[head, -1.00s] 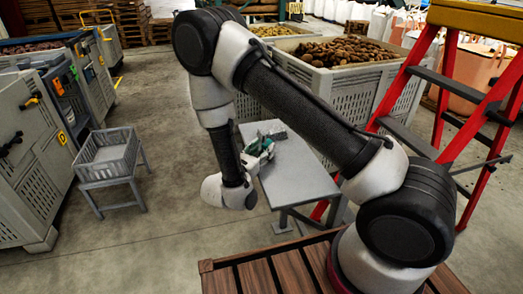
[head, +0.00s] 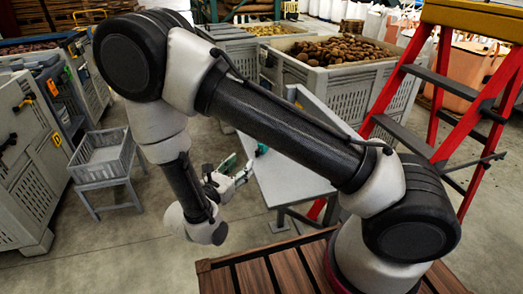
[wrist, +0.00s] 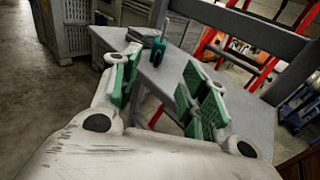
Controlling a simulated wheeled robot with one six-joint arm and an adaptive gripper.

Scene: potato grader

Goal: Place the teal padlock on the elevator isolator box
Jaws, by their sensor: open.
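The teal padlock (wrist: 158,51) stands on the grey table, near its left edge in the wrist view. It also shows small at the table's left edge in the head view (head: 261,149). My gripper (wrist: 165,78) is open, with green pads on both fingers and nothing between them. The padlock shows beyond the fingertips, between the two fingers and apart from them. In the head view my gripper (head: 238,171) is just left of the table. I cannot pick out the elevator isolator box for certain; grey machine cabinets (head: 30,150) with yellow and orange fittings stand at the left.
The grey table (head: 285,178) has a grey upright frame (wrist: 235,20) at its side. A dark grey item (wrist: 143,36) lies beside the padlock. A grey crate (head: 103,165) sits on a small stand. A potato bin (head: 335,90) and red ladder (head: 430,110) stand behind. Floor between stand and table is clear.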

